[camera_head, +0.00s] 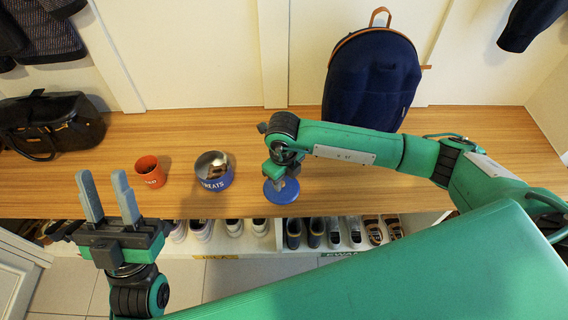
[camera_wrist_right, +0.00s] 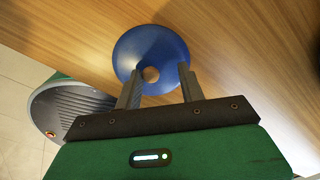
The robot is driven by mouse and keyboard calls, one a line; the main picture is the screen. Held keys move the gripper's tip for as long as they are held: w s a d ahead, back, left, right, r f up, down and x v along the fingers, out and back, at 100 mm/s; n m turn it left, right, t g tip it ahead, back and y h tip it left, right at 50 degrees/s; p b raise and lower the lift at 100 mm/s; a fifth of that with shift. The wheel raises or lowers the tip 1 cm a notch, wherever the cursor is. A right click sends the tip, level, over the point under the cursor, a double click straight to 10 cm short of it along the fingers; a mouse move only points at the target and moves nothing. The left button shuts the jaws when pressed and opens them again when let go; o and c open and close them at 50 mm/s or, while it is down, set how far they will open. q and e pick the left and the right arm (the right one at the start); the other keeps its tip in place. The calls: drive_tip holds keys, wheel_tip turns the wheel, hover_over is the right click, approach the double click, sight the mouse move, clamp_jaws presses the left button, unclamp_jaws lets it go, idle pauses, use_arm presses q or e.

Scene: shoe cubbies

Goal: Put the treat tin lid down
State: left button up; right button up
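The blue treat tin lid (camera_head: 281,193) appears to lie flat on the wooden bench near its front edge. In the right wrist view the lid (camera_wrist_right: 150,45) shows a small brown knob in its middle. My right gripper (camera_head: 279,180) is right over the lid, fingers pointing down. In the wrist view its fingers (camera_wrist_right: 158,82) are apart, with the knob between them and a visible gap. The blue treat tin (camera_head: 215,184) stands uncovered to the left, with brown contents. My left gripper (camera_head: 107,195) is open and empty, in front of the bench.
An orange-red cup (camera_head: 150,172) stands left of the tin. A black handbag (camera_head: 50,125) is at the far left and a navy backpack (camera_head: 371,80) stands at the back. Shoes (camera_head: 315,232) fill cubbies under the bench. Bench (camera_head: 240,128) behind the tin is clear.

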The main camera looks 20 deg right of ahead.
use_arm(q)
drive_tip(key=w+d+f+g+y+p, duration=0.1)
drive_tip(key=w+d+f+g+p, duration=0.1)
drive_tip(key=f+g, duration=0.6)
drive_tip(key=shift+w+d+f+p, duration=0.4)
drive_tip(key=shift+w+d+f, duration=0.5)
drive_tip(key=shift+f, duration=0.75)
use_arm(e)
wheel_tip(320, 180, up, 12)
use_arm(q)
drive_tip(key=shift+s+d, duration=0.15)
use_arm(e)
drive_tip(key=shift+a, duration=0.1)
